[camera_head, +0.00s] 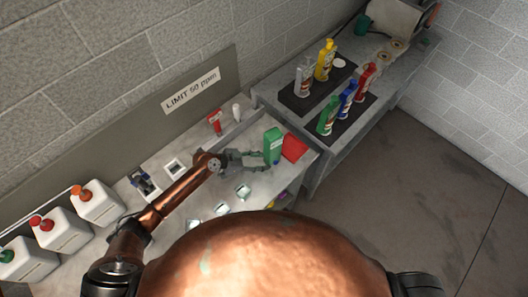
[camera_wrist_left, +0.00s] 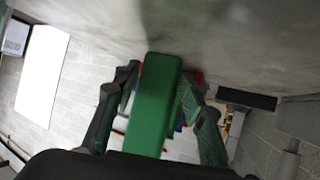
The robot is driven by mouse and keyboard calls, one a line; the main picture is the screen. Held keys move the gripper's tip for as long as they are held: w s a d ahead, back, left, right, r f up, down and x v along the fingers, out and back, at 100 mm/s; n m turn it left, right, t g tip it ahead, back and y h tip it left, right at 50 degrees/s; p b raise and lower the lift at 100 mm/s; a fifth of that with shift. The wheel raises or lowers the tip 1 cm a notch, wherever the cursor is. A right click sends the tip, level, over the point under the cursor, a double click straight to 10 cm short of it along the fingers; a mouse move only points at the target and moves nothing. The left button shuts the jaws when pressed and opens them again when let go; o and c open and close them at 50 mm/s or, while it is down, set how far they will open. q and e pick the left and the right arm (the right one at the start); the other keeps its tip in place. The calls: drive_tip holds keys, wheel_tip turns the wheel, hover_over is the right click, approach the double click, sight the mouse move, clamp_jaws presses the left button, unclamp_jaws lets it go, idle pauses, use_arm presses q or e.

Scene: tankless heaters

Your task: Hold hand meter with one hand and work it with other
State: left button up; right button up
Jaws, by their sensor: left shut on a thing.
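A green box-shaped thing (camera_head: 273,145), which looks like the hand meter, stands upright at the right end of the bench. My left gripper (camera_head: 260,158) reaches it from the left and is shut on it. In the left wrist view the green meter (camera_wrist_left: 155,100) fills the space between the two fingers of my left gripper (camera_wrist_left: 158,95). Its face and any buttons are hidden or too small to read. A red flat thing (camera_head: 294,148) is just right of the meter. My right gripper is not in view.
White jugs with coloured caps (camera_head: 60,255) stand at the left. A red tube (camera_head: 214,122) and a white bottle (camera_head: 236,112) stand at the back near the "LIMIT 50 ppm" sign (camera_head: 191,91). Small white-framed squares (camera_head: 243,192) lie in front. Several coloured bottles (camera_head: 325,60) stand on the right-hand bench.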

use_arm(q)
drive_tip(key=o, duration=1)
drive_tip(key=v, duration=1.2)
drive_tip(key=shift+a+f, duration=0.1)
